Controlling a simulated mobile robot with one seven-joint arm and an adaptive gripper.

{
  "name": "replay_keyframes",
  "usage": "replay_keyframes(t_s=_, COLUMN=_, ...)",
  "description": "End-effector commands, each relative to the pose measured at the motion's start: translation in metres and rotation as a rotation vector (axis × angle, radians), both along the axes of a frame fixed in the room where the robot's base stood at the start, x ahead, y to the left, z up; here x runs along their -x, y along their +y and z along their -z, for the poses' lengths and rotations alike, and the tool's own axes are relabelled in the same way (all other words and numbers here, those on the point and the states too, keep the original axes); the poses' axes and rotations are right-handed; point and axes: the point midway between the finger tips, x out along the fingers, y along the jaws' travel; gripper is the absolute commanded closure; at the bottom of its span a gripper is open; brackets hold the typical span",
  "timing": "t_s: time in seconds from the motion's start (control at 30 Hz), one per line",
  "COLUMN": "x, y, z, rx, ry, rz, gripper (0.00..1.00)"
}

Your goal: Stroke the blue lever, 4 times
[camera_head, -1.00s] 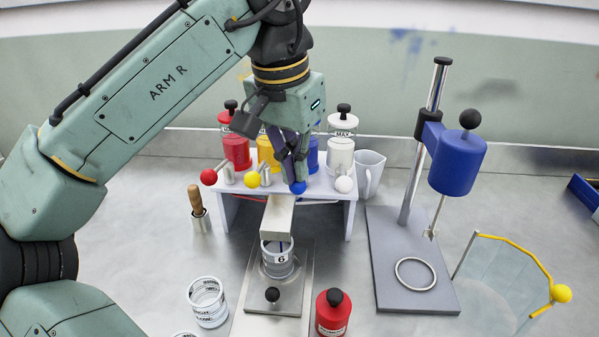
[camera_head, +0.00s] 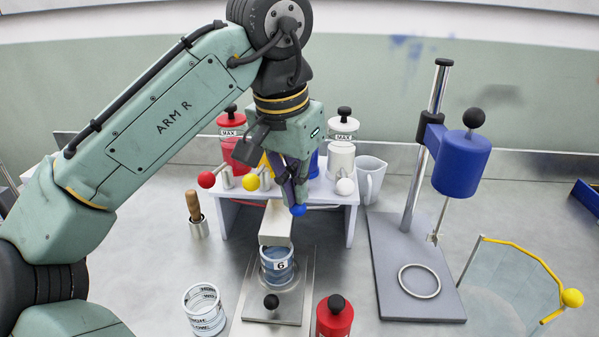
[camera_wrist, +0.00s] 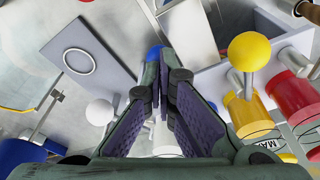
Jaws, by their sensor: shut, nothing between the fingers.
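The blue lever's round knob (camera_head: 298,210) sits in front of the white gantry shelf, lower than the red (camera_head: 206,180), yellow (camera_head: 250,182) and white (camera_head: 345,187) knobs beside it. My gripper (camera_head: 296,197) is shut and empty, pointing down with its fingertips at the top of the blue knob. In the wrist view the blue knob (camera_wrist: 154,52) shows just beyond the fingertips (camera_wrist: 167,72), which hide part of it; they appear to touch. A clear cup marked 6 (camera_head: 278,265) stands under the nozzle block (camera_head: 276,222) and holds bluish liquid.
Red (camera_head: 232,140) and white (camera_head: 342,150) canisters stand on the shelf behind my gripper. A clear yellow-edged shield (camera_head: 510,290), a red bottle (camera_head: 334,318) and another cup (camera_head: 205,310) stand nearer.

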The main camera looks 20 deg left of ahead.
Motion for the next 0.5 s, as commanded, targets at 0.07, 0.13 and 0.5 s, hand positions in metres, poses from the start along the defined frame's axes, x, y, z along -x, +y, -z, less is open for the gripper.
replay_keyframes(t_s=0.07, x=0.0, y=0.0, z=-0.005, rx=0.001, ry=0.001, rz=0.001, gripper=1.0)
replay_keyframes(t_s=0.13, x=0.0, y=0.0, z=-0.011, rx=0.001, ry=0.001, rz=0.001, gripper=1.0)
replay_keyframes(t_s=0.5, x=0.0, y=0.0, z=-0.053, rx=-0.001, ry=0.001, rz=0.0, gripper=1.0)
